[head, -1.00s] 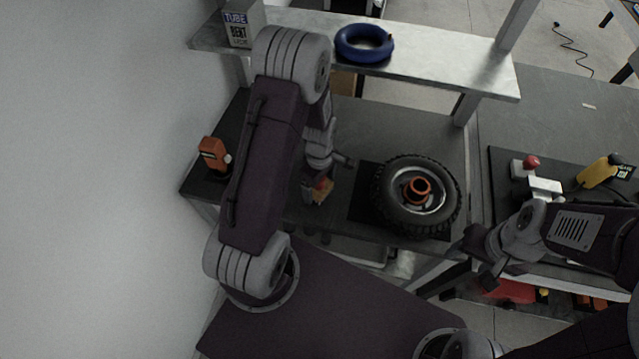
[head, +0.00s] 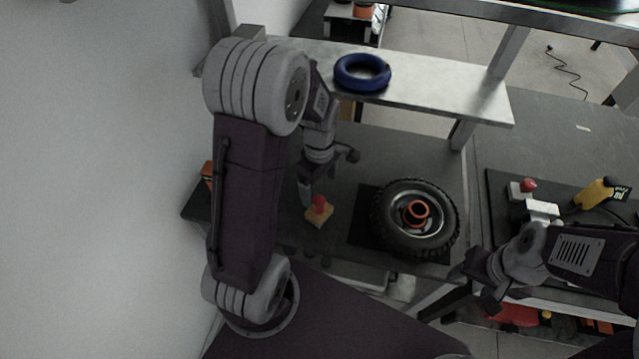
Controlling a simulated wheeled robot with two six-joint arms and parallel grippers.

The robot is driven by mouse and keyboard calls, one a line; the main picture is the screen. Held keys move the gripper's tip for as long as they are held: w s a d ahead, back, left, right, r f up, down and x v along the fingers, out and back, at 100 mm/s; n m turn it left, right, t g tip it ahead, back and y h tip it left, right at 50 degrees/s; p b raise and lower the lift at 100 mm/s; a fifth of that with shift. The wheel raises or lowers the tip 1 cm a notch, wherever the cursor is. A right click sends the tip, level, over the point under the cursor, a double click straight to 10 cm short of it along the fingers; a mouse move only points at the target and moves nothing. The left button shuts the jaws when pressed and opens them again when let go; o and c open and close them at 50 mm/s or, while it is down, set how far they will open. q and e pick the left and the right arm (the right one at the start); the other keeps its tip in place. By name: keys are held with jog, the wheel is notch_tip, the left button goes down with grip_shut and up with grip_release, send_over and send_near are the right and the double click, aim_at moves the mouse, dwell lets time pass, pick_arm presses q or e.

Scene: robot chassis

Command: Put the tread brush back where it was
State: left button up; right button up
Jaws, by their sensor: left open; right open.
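The tread brush, seemingly the small tan block with a red knob (head: 319,211), sits on the dark bench top (head: 382,145), left of the tyre. My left gripper (head: 328,176) is open, just behind and above the block in the picture. The block shows clear of its fingers; the exact gap is hard to judge.
A knobbly tyre with an orange hub (head: 388,222) lies on a dark mat. A blue ring (head: 362,73) lies on the raised shelf (head: 450,85). An orange device (head: 207,172) is partly hidden behind my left arm. A yellow tool (head: 598,193) and red-button box (head: 522,190) are at right.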

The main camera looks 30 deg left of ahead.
pick_arm(q)
jog(key=shift+s+d+r+m, duration=0.15)
jog(key=shift+s+d+m, duration=0.1)
jog(key=shift+m, duration=0.35)
jog(key=s+d+r+m+t, duration=0.1)
jog(key=s+d+m, duration=0.3)
jog(key=m, duration=1)
jog(key=s, duration=0.3)
jog(key=shift+s+r+m, duration=0.3)
jog(key=shift+s+m, duration=0.1)
jog(key=shift+d, duration=0.15)
